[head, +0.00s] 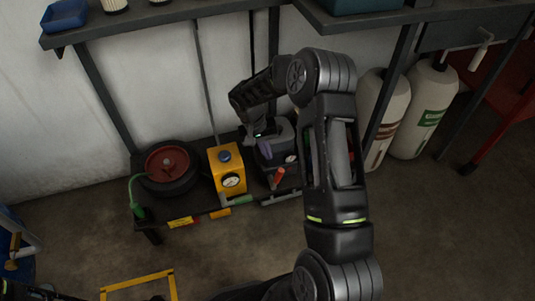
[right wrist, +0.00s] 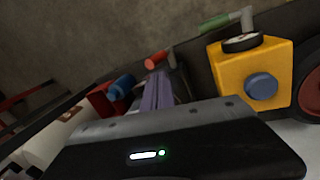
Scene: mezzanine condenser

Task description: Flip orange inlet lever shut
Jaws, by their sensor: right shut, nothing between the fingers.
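The orange lever (head: 279,174) shows as a short orange-red grip, tilted, at the front of a dark unit with a small gauge on the low shelf. In the right wrist view the orange grip (right wrist: 157,60) lies just beyond my fingertips. My right gripper (head: 265,151) reaches down over the dark unit, behind and a little left of the lever. Its purple-grey fingers (right wrist: 158,80) are shut with nothing between them. Whether they touch anything is unclear. The lever's base is partly hidden. My left gripper is not in view.
A yellow box (head: 227,171) with a gauge and blue knob stands left of the dark unit, then a red-hubbed wheel (head: 167,166). Green-handled parts (head: 236,201) lie along the front. White cylinders (head: 424,107) stand right. A bench edge (head: 160,20) overhangs the back.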

